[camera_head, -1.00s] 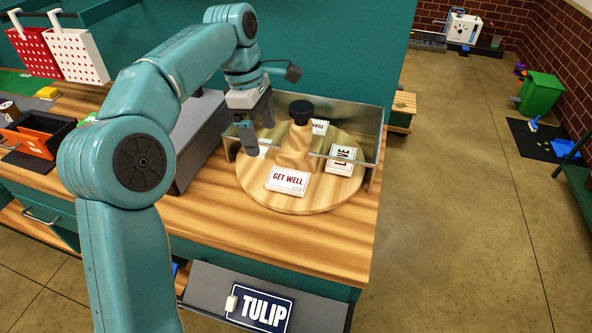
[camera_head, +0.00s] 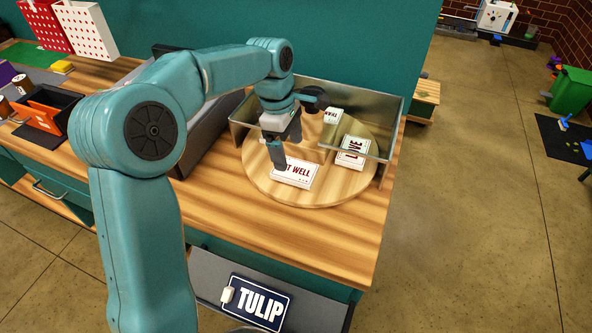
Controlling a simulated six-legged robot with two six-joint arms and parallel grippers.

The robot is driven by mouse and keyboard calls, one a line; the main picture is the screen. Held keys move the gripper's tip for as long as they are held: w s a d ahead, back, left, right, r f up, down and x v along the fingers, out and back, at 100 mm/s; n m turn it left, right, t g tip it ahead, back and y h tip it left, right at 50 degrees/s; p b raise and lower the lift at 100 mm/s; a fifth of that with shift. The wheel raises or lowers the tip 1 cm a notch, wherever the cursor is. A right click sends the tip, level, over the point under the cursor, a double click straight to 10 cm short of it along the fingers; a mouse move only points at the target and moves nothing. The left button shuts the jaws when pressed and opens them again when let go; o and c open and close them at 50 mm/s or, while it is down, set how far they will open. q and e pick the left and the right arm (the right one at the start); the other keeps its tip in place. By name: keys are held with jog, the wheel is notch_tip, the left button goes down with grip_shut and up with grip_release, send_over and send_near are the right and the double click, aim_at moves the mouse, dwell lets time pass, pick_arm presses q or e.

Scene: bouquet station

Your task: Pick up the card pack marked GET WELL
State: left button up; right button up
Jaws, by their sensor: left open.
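The white card pack marked GET WELL in red (camera_head: 300,174) lies flat near the front of a round wooden turntable (camera_head: 258,182). Its first letters are hidden by my left gripper. My left gripper (camera_head: 284,158) is open and points down at the pack's left rear part. Its near fingertip overlaps the pack in the picture; I cannot tell whether it touches. My right gripper is not in view.
A pack marked LOVE (camera_head: 352,153) and another white pack (camera_head: 333,117) lie on the turntable. Metal and clear panels (camera_head: 388,120) stand behind and beside it. A grey case (camera_head: 205,150) stands left. The counter front (camera_head: 290,232) is clear.

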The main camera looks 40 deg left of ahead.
aim_at(294, 169)
pick_arm(q)
jog(key=shift+w+d+f, duration=0.1)
jog(key=shift+d+f, duration=0.05)
jog(key=shift+f, duration=0.45)
jog(key=f, duration=0.2)
jog(key=d+f, duration=0.1)
jog(key=f, duration=0.1)
jog(key=shift+w+f+p, duration=0.2)
jog(key=shift+f+p, duration=0.1)
jog(key=shift+p, duration=0.1)
jog(key=shift+s+r, duration=0.1)
jog(key=shift+s, duration=0.1)
jog(key=shift+s+a, duration=0.1)
jog(key=shift+s, duration=0.05)
jog(key=shift+c, duration=1)
jog(key=c, duration=0.7)
